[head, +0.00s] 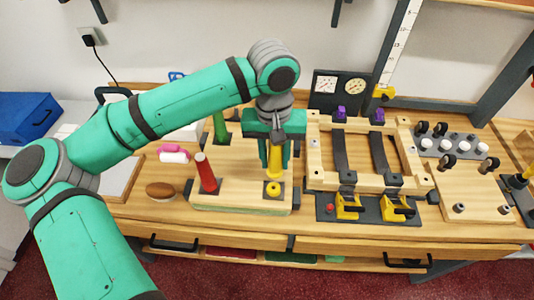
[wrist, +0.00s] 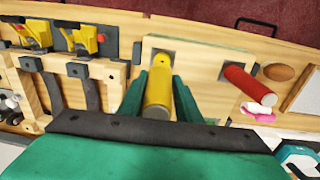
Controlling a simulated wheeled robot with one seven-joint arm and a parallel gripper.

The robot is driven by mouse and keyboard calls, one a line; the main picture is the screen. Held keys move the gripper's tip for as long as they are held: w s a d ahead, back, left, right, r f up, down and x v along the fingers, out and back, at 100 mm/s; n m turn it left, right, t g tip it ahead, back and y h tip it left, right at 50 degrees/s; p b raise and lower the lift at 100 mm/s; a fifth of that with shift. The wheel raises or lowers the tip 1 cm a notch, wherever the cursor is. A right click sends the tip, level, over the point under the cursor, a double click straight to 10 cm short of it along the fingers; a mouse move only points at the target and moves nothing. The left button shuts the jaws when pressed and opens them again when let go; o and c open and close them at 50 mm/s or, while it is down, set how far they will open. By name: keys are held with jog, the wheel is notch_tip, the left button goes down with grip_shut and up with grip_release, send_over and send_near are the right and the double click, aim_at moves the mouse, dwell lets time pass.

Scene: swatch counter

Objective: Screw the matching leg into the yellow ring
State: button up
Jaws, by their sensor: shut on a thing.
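My gripper (head: 274,168) is shut on a yellow leg (head: 274,157), which is upright between the green fingers. A red leg (head: 206,172) stands tilted on the board, left of my gripper. A green leg (head: 220,122) stands behind it.
A wooden frame with dark straps (head: 340,152) and yellow clamps (head: 347,206) stands close on the right. A pink-and-white object (head: 173,154) and a brown oval (head: 160,190) lie left of the board. Gauges (head: 339,88) stand behind.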

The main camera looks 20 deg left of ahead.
aim_at(273, 173)
jog(key=shift+s+a+f, duration=0.1)
jog(key=shift+a, duration=0.05)
jog(key=shift+f, duration=3)
jog(key=shift+w+d, duration=0.2)
jog(key=shift+d, duration=0.2)
jog(key=shift+a+f, duration=0.1)
jog(key=shift+a, duration=0.3)
jog(key=shift+w+f, duration=0.2)
jog(key=shift+f, duration=0.1)
